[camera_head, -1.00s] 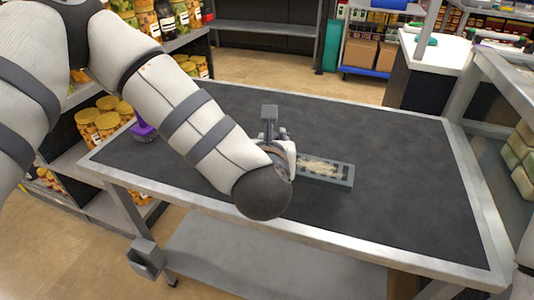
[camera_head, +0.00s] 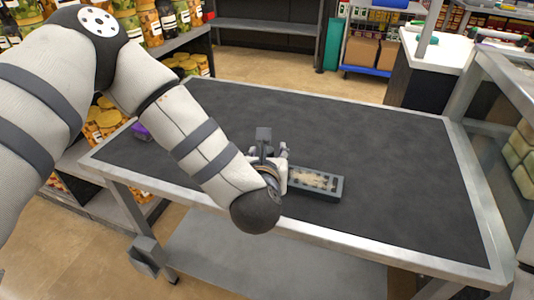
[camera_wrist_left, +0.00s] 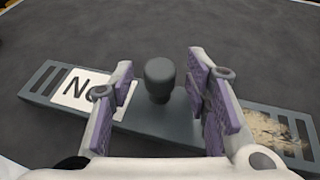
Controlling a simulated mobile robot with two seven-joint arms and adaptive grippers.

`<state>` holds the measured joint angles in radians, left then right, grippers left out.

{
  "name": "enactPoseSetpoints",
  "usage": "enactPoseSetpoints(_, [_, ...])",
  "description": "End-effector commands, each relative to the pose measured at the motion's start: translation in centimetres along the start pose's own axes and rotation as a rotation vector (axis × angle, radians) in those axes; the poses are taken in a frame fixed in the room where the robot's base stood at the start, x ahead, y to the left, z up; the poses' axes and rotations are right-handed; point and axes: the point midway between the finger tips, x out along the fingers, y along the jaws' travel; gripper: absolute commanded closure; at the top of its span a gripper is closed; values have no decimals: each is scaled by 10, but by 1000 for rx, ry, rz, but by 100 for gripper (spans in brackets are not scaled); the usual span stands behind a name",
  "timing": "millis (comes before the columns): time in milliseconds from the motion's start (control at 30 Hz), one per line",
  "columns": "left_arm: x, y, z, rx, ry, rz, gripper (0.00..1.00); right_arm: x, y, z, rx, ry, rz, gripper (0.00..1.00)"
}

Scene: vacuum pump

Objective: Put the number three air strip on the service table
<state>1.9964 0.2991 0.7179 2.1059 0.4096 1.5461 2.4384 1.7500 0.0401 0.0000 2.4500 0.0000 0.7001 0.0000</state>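The air strip (camera_head: 316,182) is a slotted grey bar with a pale worn patch, in the near middle of the dark service table top (camera_head: 400,170). It appears to lie flat on it. In the left wrist view the strip (camera_wrist_left: 165,125) has an upright dark knob (camera_wrist_left: 160,78) and a white label (camera_wrist_left: 75,92) starting "N"; a finger hides the number. My left gripper (camera_head: 268,158) is over the strip's left part. In the left wrist view its purple-padded fingers (camera_wrist_left: 160,95) stand either side of the knob, with gaps. My right gripper is out of view.
A purple object (camera_head: 141,132) is at the table's left edge, partly hidden by my left arm. Shelves of jars (camera_head: 188,66) stand at left. A white-topped counter (camera_head: 436,50) stands behind right. The table's right half is clear.

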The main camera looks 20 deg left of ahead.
Motion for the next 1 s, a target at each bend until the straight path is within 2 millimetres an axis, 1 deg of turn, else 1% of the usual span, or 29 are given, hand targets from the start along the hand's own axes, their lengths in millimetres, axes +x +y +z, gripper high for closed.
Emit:
enactPoseSetpoints(133, [-1, 0, 4, 0, -2, -1, 57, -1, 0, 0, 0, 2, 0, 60])
enactPoseSetpoints(167, [-3, 0, 4, 0, 0, -1, 57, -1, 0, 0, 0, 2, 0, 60])
enactPoseSetpoints(233, [-14, 0, 2, 1, 4, -2, 57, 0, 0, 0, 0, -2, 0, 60])
enactPoseSetpoints(267, [-20, 0, 2, 1, 5, -2, 57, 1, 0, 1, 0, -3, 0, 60])
enactPoseSetpoints(500, [-84, -1, 2, 1, 4, -5, 57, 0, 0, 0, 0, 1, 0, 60])
enactPoseSetpoints(633, [-109, -1, 2, 2, 3, -3, 57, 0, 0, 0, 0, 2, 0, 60])
enactPoseSetpoints(700, [-117, -1, 2, 1, 2, -3, 57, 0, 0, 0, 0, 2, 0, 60])
enactPoseSetpoints(800, [-122, 0, 3, 1, 1, 0, 57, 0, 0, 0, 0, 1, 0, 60])
enactPoseSetpoints(1000, [-122, 0, 3, 0, 1, 0, 57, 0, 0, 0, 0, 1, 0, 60])
